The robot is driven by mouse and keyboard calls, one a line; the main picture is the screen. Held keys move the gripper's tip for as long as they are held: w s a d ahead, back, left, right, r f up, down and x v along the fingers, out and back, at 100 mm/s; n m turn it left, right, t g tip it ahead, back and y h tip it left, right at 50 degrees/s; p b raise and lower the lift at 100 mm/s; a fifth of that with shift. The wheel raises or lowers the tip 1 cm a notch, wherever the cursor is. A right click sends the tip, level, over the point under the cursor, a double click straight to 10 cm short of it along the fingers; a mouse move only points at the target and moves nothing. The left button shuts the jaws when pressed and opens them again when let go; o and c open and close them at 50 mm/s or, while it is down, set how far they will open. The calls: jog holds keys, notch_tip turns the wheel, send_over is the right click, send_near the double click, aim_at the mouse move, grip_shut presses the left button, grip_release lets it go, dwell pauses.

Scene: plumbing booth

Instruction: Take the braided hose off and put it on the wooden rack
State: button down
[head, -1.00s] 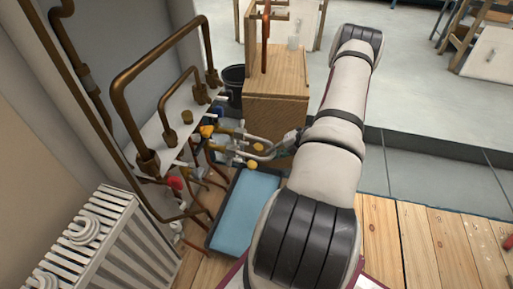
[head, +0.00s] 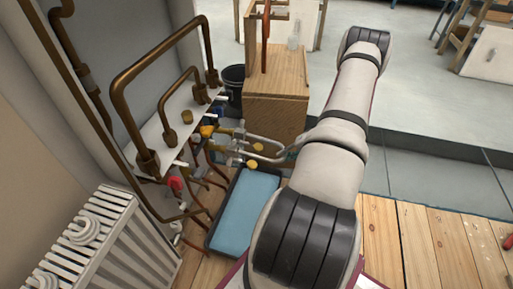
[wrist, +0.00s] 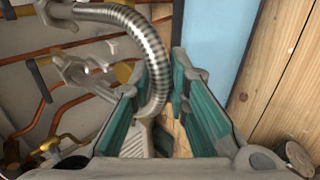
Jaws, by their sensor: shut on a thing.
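The braided hose (wrist: 148,40) is a silvery ribbed tube that curves from the upper left down between my fingers in the wrist view. My gripper (wrist: 158,92), with teal pads, is closed around its near part. The hose's upper left end lies by grey metal fittings (wrist: 78,72); I cannot tell whether it is still joined there. In the head view the hose (head: 270,157) bends out to the right from the valves, and my arm mostly hides the gripper. A wooden frame (head: 249,22), seemingly the rack, stands on a wooden cabinet (head: 275,90) behind, with a reddish pipe on it.
A dark-rimmed tray with a blue inside (head: 245,210) lies on the floor below the hose. Copper pipes (head: 150,60) and a white shelf (head: 160,120) are at left, with a radiator (head: 100,235) in front. A black bucket (head: 234,75) stands beside the cabinet.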

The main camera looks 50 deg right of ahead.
jog(key=s+d, duration=0.3)
jog(key=s, duration=0.5)
jog(key=shift+b, duration=0.45)
jog(key=shift+d, duration=0.1)
dwell(0.4)
